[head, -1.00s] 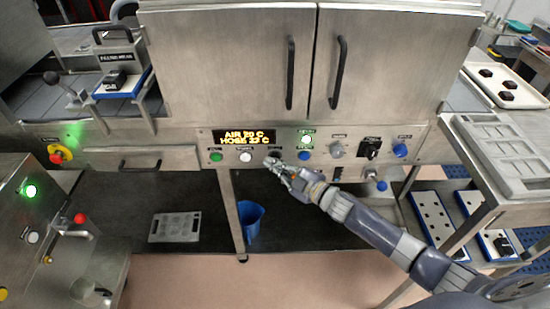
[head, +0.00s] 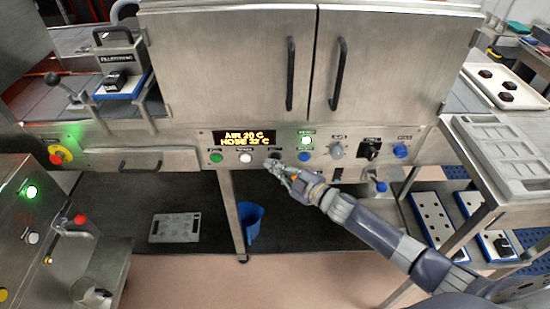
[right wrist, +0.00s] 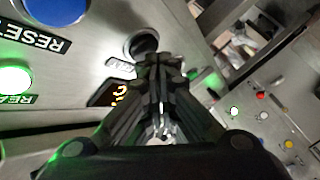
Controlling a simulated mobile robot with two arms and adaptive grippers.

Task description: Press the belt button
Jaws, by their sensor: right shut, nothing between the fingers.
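The control panel (head: 325,148) under the cabinet carries a row of buttons: a green one (head: 216,157), a white one (head: 246,157) and a blue one (head: 304,156). Their labels are too small to read in the head view, so I cannot tell which is the belt button. My right gripper (head: 272,164) is shut and empty at the panel, between the white and blue buttons. In the right wrist view its fingertips (right wrist: 165,62) are close to a dark round button (right wrist: 140,42), whose label is partly hidden. I cannot tell whether they touch. My left gripper is out of view.
A blue button marked RESET (right wrist: 55,10) and a lit green lamp (right wrist: 15,78) are close by. Cabinet doors (head: 385,60) are above the panel. A blue bucket (head: 250,218) stands below. A side table (head: 505,150) is at the right.

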